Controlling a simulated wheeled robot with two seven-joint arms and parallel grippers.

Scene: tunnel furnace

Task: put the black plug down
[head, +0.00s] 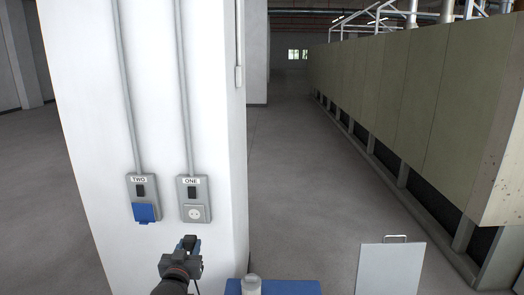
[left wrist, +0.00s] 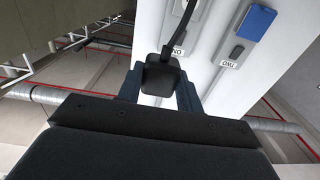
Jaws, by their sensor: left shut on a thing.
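My left gripper (head: 187,243) is in front of the white pillar, just below the socket box marked ONE (head: 194,199). In the left wrist view its blue fingers (left wrist: 160,90) are shut on the black plug (left wrist: 160,74), one on each side. A black cord (left wrist: 183,28) runs from the plug. The plug cannot be made out clearly in the head view, where the gripper covers that spot. Socket ONE shows an uncovered pale round face with nothing in it. My right gripper is not in view.
Socket box TWO (head: 143,198) has a blue cover and sits left of ONE on the pillar (head: 90,100). A blue surface (head: 295,287) with a pale cylinder (head: 251,285) is at the bottom edge. A white panel with a handle (head: 390,268) stands right. Open floor (head: 300,190) lies beyond.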

